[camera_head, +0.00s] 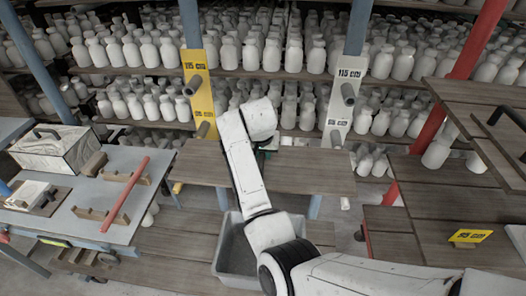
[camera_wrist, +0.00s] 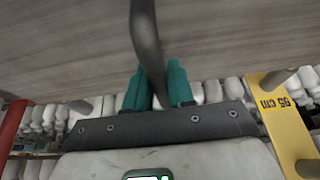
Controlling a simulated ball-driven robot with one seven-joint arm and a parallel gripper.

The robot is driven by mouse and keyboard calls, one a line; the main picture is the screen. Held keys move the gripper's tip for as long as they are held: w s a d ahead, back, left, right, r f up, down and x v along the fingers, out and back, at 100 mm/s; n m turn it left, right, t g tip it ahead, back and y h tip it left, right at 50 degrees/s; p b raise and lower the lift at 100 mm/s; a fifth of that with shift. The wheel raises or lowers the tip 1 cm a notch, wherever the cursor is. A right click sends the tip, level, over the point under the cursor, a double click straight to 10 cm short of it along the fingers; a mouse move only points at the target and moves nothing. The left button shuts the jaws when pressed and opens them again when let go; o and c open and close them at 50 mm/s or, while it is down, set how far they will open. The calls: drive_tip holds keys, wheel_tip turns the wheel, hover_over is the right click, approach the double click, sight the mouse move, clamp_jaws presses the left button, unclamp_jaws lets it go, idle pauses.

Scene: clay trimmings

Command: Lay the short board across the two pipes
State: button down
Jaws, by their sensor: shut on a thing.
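The short board (camera_head: 300,178) is a grey-brown wooden plank held flat in front of the rack in the head view. Its surface (camera_wrist: 235,35) fills the top of the wrist view. My gripper (camera_wrist: 160,85) has teal fingers shut on the board's dark curved handle (camera_wrist: 147,35); in the head view the fingers are mostly hidden by my wrist. The lower left pipe (camera_head: 203,129) sticks out of a yellow plate marked 95 cm. The lower right pipe (camera_head: 336,137) sticks out of a white plate. Both show just beyond the board's far edge; contact is unclear.
Upper pipes (camera_head: 193,85) (camera_head: 348,92) stand at the 115 cm marks. Shelves of white bottles (camera_head: 230,52) fill the back. A grey bin (camera_head: 228,257) lies below the board. A worktable (camera_head: 75,205) is left; wooden boards (camera_head: 480,212) and a red post (camera_head: 431,130) are right.

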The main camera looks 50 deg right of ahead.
drive_tip(key=c, duration=1)
unclamp_jaws()
drive_tip(key=shift+f, duration=0.15)
drive_tip(key=shift+o, duration=0.2)
drive_tip(key=shift+r, duration=0.3)
drive_tip(key=b+v, duration=0.2)
drive_tip(key=v, duration=0.9)
drive_tip(key=shift+a+r+b, duration=0.2)
drive_tip(key=shift+r+b, duration=0.15)
drive_tip(key=shift+b, duration=0.05)
